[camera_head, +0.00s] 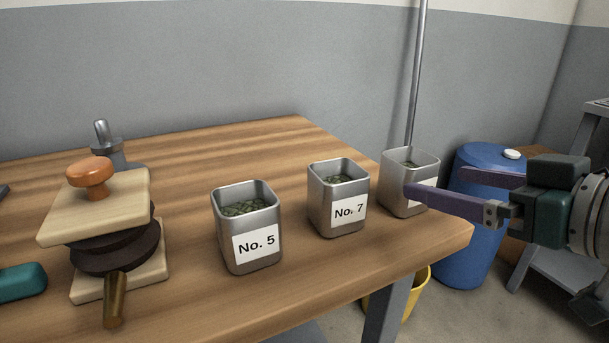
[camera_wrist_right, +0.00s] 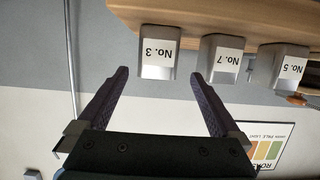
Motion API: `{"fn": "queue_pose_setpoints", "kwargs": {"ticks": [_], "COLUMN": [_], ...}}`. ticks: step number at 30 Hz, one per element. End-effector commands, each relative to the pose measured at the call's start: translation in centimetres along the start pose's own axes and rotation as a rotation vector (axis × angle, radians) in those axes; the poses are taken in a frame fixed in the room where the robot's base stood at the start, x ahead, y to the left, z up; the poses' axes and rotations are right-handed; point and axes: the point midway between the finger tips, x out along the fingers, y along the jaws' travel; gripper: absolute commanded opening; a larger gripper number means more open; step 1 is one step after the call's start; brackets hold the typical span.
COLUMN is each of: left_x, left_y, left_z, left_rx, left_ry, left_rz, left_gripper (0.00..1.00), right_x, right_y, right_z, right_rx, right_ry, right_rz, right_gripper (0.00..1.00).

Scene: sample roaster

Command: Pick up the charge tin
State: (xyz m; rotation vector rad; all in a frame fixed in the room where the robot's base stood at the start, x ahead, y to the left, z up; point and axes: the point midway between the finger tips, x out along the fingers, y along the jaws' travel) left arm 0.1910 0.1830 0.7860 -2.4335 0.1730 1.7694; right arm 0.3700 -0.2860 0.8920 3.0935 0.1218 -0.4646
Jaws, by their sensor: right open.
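Three open square metal tins with greenish beans stand upright in a row on the wooden table. The tin No. 5 (camera_head: 247,228) is nearest, the tin No. 7 (camera_head: 338,197) is in the middle, and the third tin (camera_head: 397,172) is near the right edge. The wrist view shows its label as No. 3 (camera_wrist_right: 158,52). No label says which is the charge tin. My right gripper (camera_head: 437,182) is open and empty. One finger overlaps the third tin's label in the head view. In the wrist view the No. 3 tin lies ahead, between the finger directions. My left gripper is not in view.
A wooden press-like stack with an orange knob (camera_head: 90,172) and a teal object (camera_head: 22,281) are at the table's left. A blue barrel (camera_head: 472,245), a yellow bucket (camera_head: 412,290) and a metal pole (camera_head: 417,75) are beyond the table's right edge.

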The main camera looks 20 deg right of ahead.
Motion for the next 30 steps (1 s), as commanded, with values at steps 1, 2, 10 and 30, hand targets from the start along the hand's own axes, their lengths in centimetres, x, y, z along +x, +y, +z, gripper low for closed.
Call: {"fn": "queue_pose_setpoints", "kwargs": {"ticks": [1, 2, 10, 30], "left_x": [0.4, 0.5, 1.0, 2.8], "left_y": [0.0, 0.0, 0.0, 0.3], "left_z": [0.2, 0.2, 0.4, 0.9], "left_rx": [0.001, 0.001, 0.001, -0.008], "left_ry": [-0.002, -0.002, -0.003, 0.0], "left_rz": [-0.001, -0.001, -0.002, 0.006], "left_gripper": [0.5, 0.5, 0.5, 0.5], "right_x": [0.8, 1.2, 3.2, 8.1], "right_y": [0.1, 0.0, 0.1, 0.4], "right_z": [0.0, 0.0, 0.1, 0.4], "right_rx": [-0.002, -0.001, -0.002, -0.001], "right_ry": [0.004, 0.004, 0.001, -0.003], "right_rz": [0.001, 0.0, 0.001, 0.0], "right_gripper": [1.0, 1.0, 1.0, 1.0]}}
